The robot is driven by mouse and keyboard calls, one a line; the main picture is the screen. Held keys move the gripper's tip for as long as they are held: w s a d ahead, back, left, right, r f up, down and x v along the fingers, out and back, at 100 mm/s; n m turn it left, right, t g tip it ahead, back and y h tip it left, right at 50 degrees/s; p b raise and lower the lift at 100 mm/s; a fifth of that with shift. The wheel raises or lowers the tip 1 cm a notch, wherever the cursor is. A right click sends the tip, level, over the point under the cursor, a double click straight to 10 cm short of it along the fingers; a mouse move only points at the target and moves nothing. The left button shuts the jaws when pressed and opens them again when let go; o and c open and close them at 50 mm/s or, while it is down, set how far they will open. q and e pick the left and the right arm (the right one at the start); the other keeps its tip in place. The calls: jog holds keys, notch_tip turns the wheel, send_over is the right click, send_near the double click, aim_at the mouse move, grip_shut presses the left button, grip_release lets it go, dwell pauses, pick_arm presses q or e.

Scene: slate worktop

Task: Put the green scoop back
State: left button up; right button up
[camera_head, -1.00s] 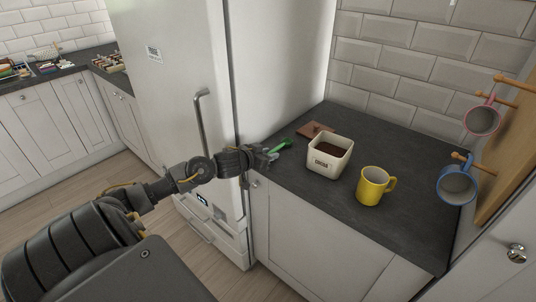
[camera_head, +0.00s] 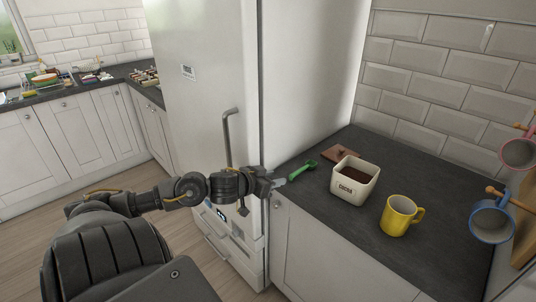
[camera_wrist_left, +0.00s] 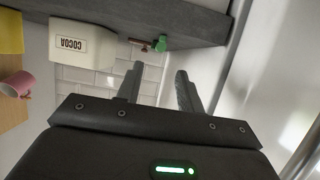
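The green scoop (camera_head: 303,171) lies on the slate worktop near its left edge, left of the cream cocoa canister (camera_head: 352,190). The canister is open, with brown powder inside. In the left wrist view the scoop (camera_wrist_left: 161,43) shows beyond the fingertips, and the canister (camera_wrist_left: 92,46) stands to the left with its COCOA label. My left gripper (camera_head: 280,182) is at the worktop's left edge, short of the scoop and apart from it. In the left wrist view its two fingers (camera_wrist_left: 158,80) are spread with nothing between them. My right gripper is not in view.
A flat brown lid (camera_head: 342,152) lies behind the canister. A yellow mug (camera_head: 399,216) stands to its right. A blue mug (camera_head: 490,222) and a pink mug (camera_head: 518,153) hang on pegs at the right. The fridge (camera_head: 205,85) stands beside my left arm.

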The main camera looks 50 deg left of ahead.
pick_arm(q)
jog(key=shift+v, duration=1.25)
jog(key=s+d+f+g, duration=0.2)
jog(key=s+f, duration=0.3)
jog(key=f, duration=1)
jog(key=s+d+f+g, duration=0.2)
jog(key=s+f, duration=0.2)
jog(key=f, duration=1)
jog(key=s+d+f+g, duration=0.2)
jog(key=s+f, duration=0.3)
jog(key=f, duration=1)
jog(key=s+d+f+m+g, duration=0.1)
jog(key=s+d+f, duration=0.3)
jog(key=s, duration=0.5)
jog(key=s+d+f+m+g, duration=0.1)
jog(key=s+d+f+g, duration=0.2)
jog(key=s+d+f, duration=0.2)
jog(key=s+d+f+g, duration=0.2)
jog(key=s+d+f, duration=0.3)
jog(key=s+f, duration=0.4)
jog(key=s, duration=0.4)
jog(key=shift+m+g, duration=0.3)
jog(key=shift+m, duration=0.1)
